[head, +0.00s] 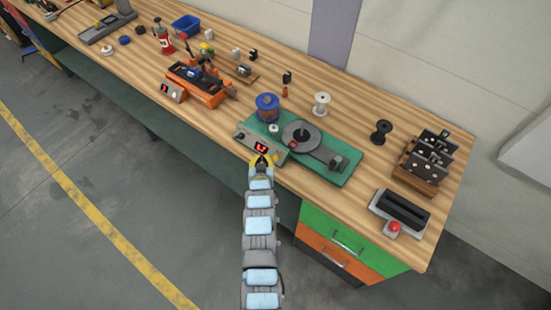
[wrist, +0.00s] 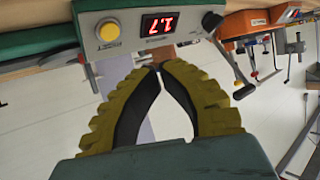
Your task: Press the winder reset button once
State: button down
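The winder (head: 325,165) has a green base on the bench, with a grey control box (head: 246,138) at its front left. In the wrist view the control box (wrist: 170,8) shows a round yellow button (wrist: 108,32) at the left, a lit red display (wrist: 158,23) and a black knob (wrist: 211,21) at the right. No label tells me which control is the reset button. My gripper (head: 262,160) is in front of the box. In the wrist view my gripper (wrist: 158,68) has its yellow-and-black fingertips together, empty, just below the display and apart from the yellow button.
A black-topped device with a red button (head: 394,227) is at the right front corner. Green and orange drawers (head: 330,232) are below.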

aim_at(271, 152)
jog(key=shift+w+d+f, duration=0.4)
jog(key=shift+w+f, duration=0.05)
jog(key=shift+f, duration=0.15)
jog(key=shift+w+d+f, duration=0.35)
jog(key=shift+w+f, duration=0.05)
jog(key=shift+f, duration=0.15)
jog(key=shift+w+d+f+b, duration=0.2)
jog(key=shift+w+f+b, duration=0.2)
jog(key=shift+w+b, duration=0.15)
jog(key=shift+w+d+f, duration=0.15)
jog(key=shift+d+f, duration=0.15)
jog(key=shift+f, duration=0.1)
jog(key=shift+f, duration=0.1)
jog(key=shift+w+d+f+b, duration=0.2)
jog(key=shift+w+b, duration=0.05)
jog(key=shift+b, duration=0.15)
jog(key=shift+w+d+f, duration=0.15)
jog(key=shift+w+f, duration=0.05)
jog(key=shift+f, duration=0.1)
dwell(0.7)
jog(key=shift+s+r, duration=0.1)
jog(key=shift+r, duration=0.05)
jog(key=shift+s+a+r, duration=0.3)
jog(key=shift+s+r, duration=0.05)
jog(key=shift+r, duration=0.15)
dwell(0.4)
